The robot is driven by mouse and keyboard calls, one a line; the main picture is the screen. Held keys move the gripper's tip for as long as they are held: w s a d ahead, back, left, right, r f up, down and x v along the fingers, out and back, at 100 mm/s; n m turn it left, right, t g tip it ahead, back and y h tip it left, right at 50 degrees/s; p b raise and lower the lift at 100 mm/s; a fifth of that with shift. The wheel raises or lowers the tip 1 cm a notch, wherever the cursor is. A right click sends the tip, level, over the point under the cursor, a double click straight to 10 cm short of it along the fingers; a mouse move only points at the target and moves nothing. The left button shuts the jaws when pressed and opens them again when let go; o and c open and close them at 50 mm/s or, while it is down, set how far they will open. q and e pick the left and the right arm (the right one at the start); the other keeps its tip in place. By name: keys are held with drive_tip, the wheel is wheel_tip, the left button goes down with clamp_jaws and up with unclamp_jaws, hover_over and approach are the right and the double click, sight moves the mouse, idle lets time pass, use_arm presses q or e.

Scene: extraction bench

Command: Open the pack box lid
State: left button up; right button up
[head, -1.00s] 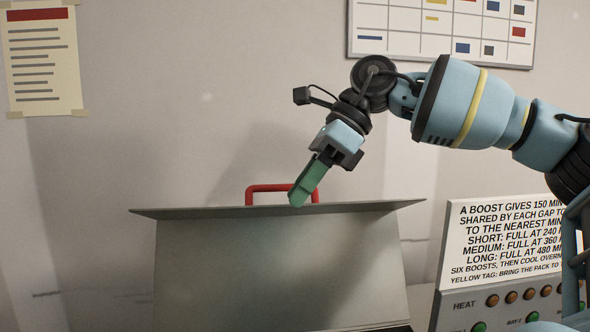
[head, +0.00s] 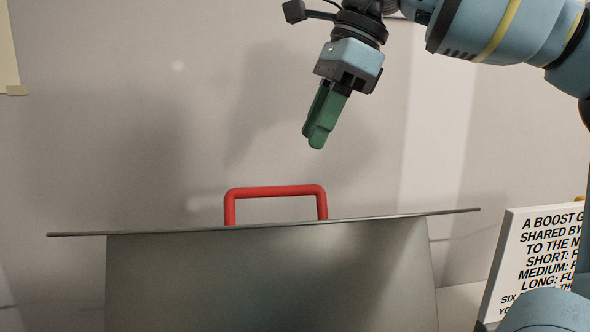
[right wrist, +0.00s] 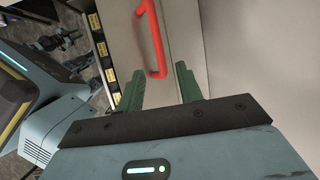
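A white sign with black text (head: 545,255) stands right of the lid. A plain wall (head: 150,110) is behind. The air around the right gripper is clear.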

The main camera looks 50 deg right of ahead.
sight(295, 186)
drive_tip(key=x, duration=0.8)
drive_tip(key=shift+s, duration=0.1)
drive_tip(key=shift+c, duration=0.4)
clamp_jaws()
